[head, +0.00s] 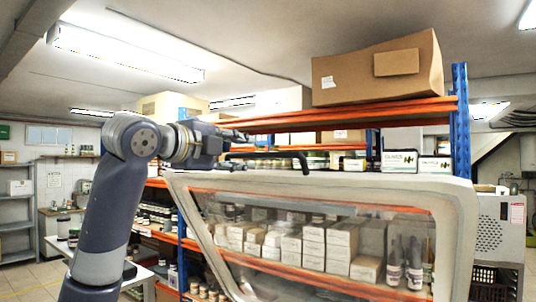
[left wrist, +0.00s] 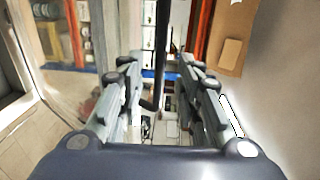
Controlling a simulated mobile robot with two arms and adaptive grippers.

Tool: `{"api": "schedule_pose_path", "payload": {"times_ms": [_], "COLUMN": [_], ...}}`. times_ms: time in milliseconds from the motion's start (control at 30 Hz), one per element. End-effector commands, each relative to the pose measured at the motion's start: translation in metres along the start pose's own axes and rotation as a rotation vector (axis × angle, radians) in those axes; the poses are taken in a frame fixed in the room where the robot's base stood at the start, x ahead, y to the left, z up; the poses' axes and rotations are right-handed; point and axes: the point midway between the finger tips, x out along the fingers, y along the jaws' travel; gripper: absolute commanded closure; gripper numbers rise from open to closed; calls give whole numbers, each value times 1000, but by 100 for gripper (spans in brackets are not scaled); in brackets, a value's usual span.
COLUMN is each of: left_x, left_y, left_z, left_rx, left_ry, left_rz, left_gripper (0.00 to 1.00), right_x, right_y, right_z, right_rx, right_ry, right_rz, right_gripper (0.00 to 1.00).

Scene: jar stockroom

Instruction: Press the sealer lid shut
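The sealer lid (head: 330,180) is a large pale frame with a clear window, raised and tilted in front of the shelves in the head view. A black bar handle (head: 270,155) runs along its top edge. My left gripper (head: 243,150) is at the left part of this handle, with its fingers pointing right. In the left wrist view, the fingers of my left gripper (left wrist: 155,72) are spread apart. The dark handle bar (left wrist: 160,60) runs between them in the picture; contact cannot be told. The sealer's lower body is hidden. My right gripper is not in view.
A shelf rack with orange beams (head: 340,115) and a blue post (head: 461,120) stands behind the lid, filled with boxes and jars. A large cardboard box (head: 350,80) sits on top. Grey shelves (head: 18,225) stand at the far left.

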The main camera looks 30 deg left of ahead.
Motion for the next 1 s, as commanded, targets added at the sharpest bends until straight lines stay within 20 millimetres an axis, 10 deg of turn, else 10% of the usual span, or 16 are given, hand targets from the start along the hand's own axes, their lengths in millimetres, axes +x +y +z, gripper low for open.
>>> {"api": "schedule_pose_path", "payload": {"times_ms": [400, 867, 1000], "left_x": [76, 91, 91], "left_y": [-2, 1, 1], "left_z": [-1, 0, 0], "left_rx": [-1, 0, 0], "left_ry": [2, 0, 0], "left_rz": [5, 2, 2], "left_gripper": [68, 68, 95], "right_x": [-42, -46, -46], "right_y": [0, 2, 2], "right_z": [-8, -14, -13], "right_rx": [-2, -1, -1], "right_ry": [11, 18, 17], "right_rz": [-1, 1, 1], "right_gripper": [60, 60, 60]}}
